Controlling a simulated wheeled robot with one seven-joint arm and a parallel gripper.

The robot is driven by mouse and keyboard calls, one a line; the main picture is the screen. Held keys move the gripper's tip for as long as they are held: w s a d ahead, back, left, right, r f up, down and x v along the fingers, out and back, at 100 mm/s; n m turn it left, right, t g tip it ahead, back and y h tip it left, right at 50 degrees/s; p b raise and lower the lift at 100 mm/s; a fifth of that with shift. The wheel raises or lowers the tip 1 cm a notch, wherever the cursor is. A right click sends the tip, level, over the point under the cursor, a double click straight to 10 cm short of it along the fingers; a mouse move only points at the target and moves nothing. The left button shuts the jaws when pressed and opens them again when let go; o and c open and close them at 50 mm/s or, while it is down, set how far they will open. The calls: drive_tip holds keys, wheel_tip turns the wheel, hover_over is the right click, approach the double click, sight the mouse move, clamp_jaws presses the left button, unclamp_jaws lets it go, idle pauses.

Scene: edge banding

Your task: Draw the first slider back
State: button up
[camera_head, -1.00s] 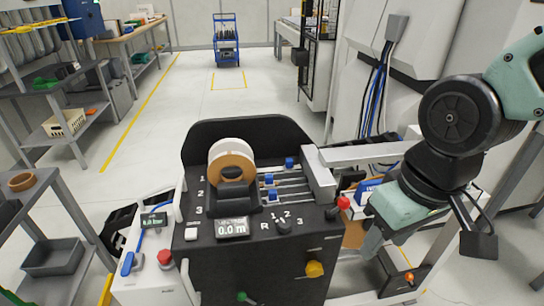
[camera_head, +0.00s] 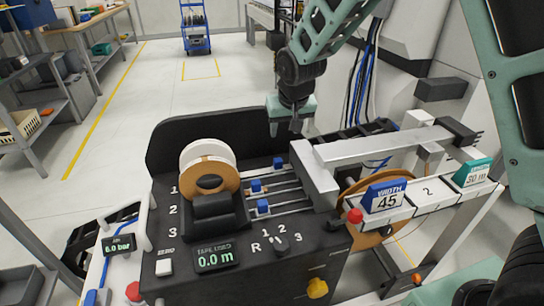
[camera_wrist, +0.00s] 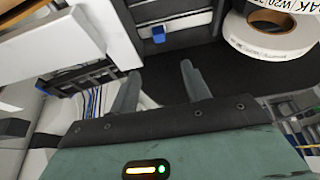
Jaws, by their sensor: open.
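The black machine (camera_head: 150,275) has three short slider rails with blue knobs, beside the numbers 1, 2 and 3. The first slider's blue knob (camera_head: 278,162) is at the back, farther right than the second knob (camera_head: 256,185) and third knob (camera_head: 263,206). My gripper (camera_head: 285,131) points down behind the first rail, above and apart from its knob. In the wrist view, my gripper (camera_wrist: 162,82) has spread, empty fingers. One blue knob (camera_wrist: 158,34) shows beyond the fingertips; which slider it belongs to is not clear there.
White and brown tape rolls (camera_head: 208,165) stand left of the sliders. A grey block and bar (camera_head: 318,175) close off the rails on the right. A blue "WIDTH 45" card (camera_head: 386,197) stands on the right tray. A raised black panel (camera_head: 205,130) edges the machine's back.

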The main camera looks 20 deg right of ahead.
sight(278, 160)
drive_tip(key=p+x, duration=0.2)
drive_tip(key=x, duration=1.3)
drive_tip(key=shift+f, duration=0.4)
